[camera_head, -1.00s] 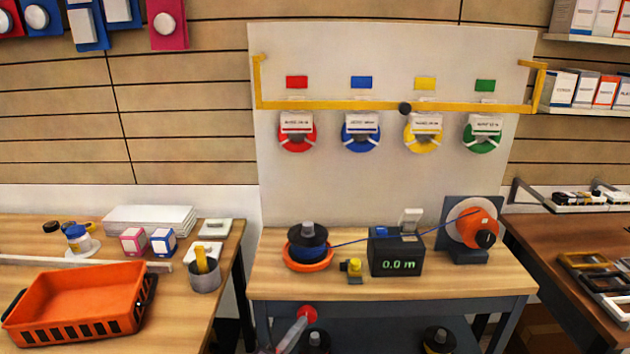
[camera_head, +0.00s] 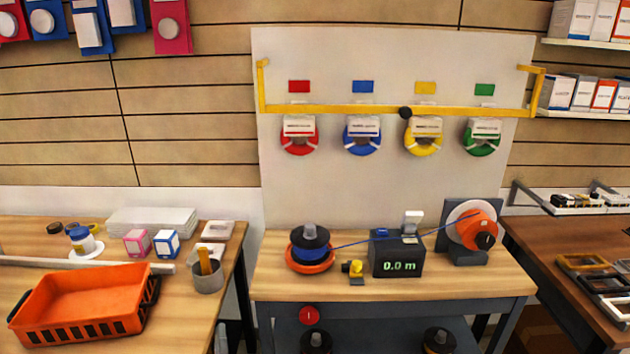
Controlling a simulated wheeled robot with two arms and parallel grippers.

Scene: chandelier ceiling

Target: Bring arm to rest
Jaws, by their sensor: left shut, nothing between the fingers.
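Neither my left gripper nor my right gripper shows in the head view. No part of my arms is clearly visible. The middle workbench (camera_head: 395,292) is in full sight, with nothing of mine over its top. A red round button (camera_head: 309,315) on the bench's front shows unblocked. On the bench are a black spool on an orange base (camera_head: 310,250), a black meter reading 0.0 m (camera_head: 397,255) and an orange reel (camera_head: 472,230). A blue wire runs from the spool past the meter to the reel.
The left table holds an orange crate (camera_head: 85,305), a grey cup (camera_head: 207,277) and small boxes (camera_head: 136,243). The right table (camera_head: 550,255) holds frames. Coloured wire coils (camera_head: 362,135) hang on the back board. Gaps separate the tables.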

